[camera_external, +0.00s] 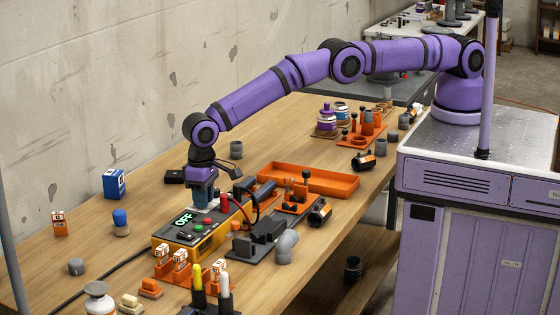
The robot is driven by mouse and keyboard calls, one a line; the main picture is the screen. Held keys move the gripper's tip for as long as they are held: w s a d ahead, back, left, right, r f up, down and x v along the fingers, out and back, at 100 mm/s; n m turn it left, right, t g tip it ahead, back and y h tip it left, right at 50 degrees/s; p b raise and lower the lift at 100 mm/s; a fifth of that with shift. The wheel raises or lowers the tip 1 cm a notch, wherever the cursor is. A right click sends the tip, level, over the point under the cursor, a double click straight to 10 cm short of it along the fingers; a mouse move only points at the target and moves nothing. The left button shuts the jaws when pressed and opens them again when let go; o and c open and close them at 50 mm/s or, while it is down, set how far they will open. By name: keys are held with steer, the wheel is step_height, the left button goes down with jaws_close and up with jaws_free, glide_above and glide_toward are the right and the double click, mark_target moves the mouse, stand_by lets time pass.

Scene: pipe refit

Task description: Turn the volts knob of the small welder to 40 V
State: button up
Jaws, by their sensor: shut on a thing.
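The small welder (172,243) is a yellow box with a dark top panel, lying on the wooden bench. Small green, red and orange controls (198,228) sit on the panel beside the display. My gripper (204,205) points down at the far end of the welder's top, behind the display, and is shut on the volts knob. The knob itself is hidden by the fingers, so its pointer and setting cannot be read.
An orange tray (333,183) and dark clamp-like parts (258,238) stand right of the welder. Orange holders with white-labelled items (180,257) stand close in front. A blue box (115,183) is at left.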

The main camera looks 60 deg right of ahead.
steer(key=shift+m, duration=1.1)
steer(key=o, duration=0.9)
steer(key=shift+r, duration=0.1)
step_height(320, 180, up, 11)
steer(key=shift+f, duration=0.15)
